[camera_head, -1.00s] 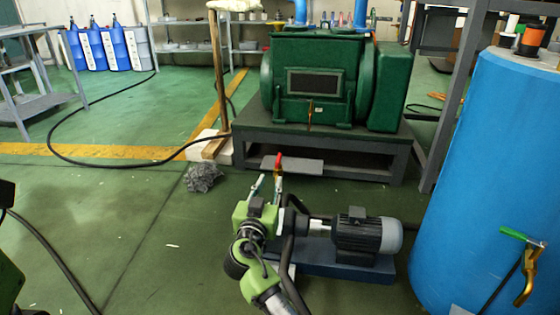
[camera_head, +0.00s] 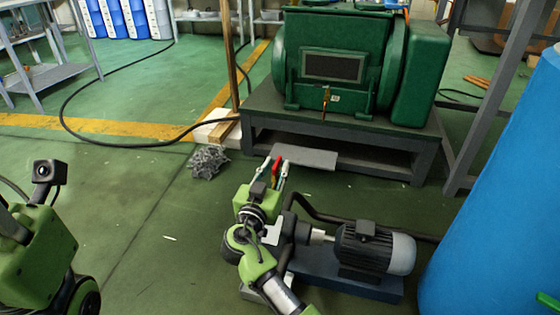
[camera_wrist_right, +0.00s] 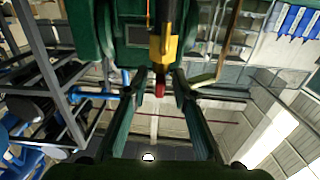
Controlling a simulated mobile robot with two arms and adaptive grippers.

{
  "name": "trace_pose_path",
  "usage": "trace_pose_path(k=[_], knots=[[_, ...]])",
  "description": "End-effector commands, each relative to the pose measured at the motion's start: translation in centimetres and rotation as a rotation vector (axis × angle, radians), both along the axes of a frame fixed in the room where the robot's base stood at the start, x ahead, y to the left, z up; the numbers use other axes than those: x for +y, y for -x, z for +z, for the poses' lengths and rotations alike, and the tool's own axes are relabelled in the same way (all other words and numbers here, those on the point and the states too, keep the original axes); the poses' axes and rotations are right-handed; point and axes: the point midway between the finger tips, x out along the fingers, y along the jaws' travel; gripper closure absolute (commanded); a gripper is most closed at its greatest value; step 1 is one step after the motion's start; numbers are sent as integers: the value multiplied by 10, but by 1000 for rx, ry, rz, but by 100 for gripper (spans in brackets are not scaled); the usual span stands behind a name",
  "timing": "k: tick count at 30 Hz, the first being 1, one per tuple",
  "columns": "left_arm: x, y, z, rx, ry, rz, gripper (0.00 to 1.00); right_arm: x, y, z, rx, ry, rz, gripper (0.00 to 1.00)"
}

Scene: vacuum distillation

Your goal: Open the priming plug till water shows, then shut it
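The red-topped plug (camera_head: 276,168) stands upright by the pump (camera_head: 372,248). It lies between the fingers of my right gripper (camera_head: 276,176) in the head view. In the right wrist view the plug's yellow stem (camera_wrist_right: 165,45) comes down from the top edge and ends in a red tip (camera_wrist_right: 160,88). The two dark fingers of the right gripper (camera_wrist_right: 160,82) stand on either side of it, with gaps to both. No water shows. My left arm stands at the left of the head view; its fingers cannot be made out.
A large green machine (camera_head: 333,65) sits on a grey stand (camera_head: 275,122) behind the pump. A blue tank (camera_head: 500,210) stands at the right. A grey tangled clump (camera_head: 208,160) and a black hose (camera_head: 85,150) lie on the floor. Open green floor lies left of my right arm.

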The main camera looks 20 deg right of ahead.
Motion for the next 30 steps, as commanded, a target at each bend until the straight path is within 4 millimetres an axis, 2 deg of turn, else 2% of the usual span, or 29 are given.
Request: trace_pose_path(k=[8,9,11,22,30], knots=[[0,0,-2,4,-2,1,68,1,0,0,0,0,0,75],[0,-1,-2,4,-2,1,68,0,0,0,1,-1,0,85],[0,-1,-2,5,-3,1,68,0,0,0,1,-1,0,100],[0,-1,0,6,-3,2,68,-1,1,0,1,-1,18,100],[1,0,5,8,3,0,68,-4,3,2,1,3,146,100]])
